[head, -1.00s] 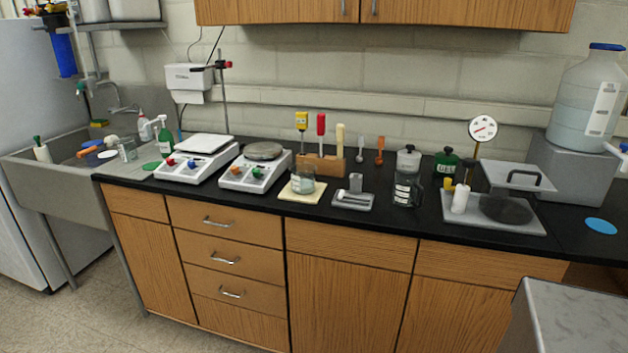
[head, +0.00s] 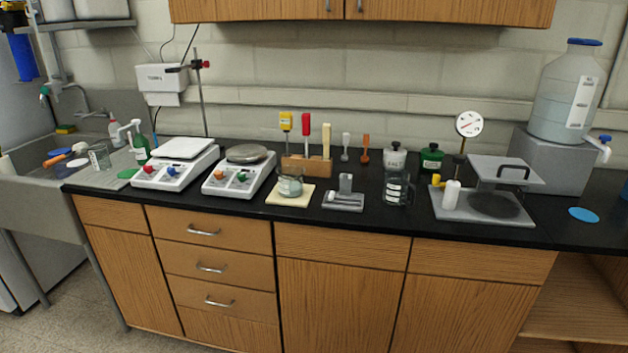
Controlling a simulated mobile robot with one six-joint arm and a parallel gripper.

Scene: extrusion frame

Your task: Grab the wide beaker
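A short, wide glass beaker (head: 290,184) with pale contents stands upright on a cream pad (head: 276,199), left of the middle of the counter. A taller clear vessel with white markings (head: 396,189) stands farther right; I cannot tell whether it is a beaker or a jug. Another clear glass vessel (head: 99,157) stands at the sink's right side. The squat one on the pad looks the widest. My gripper is not in view.
Two hotplate-like devices (head: 178,171) (head: 238,179) stand left of the pad. A wooden block with coloured-handled tools (head: 306,166) is behind it, and a small grey stand (head: 344,202) to its right. A press with a dial (head: 482,206) is farther right. The counter's front strip is clear.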

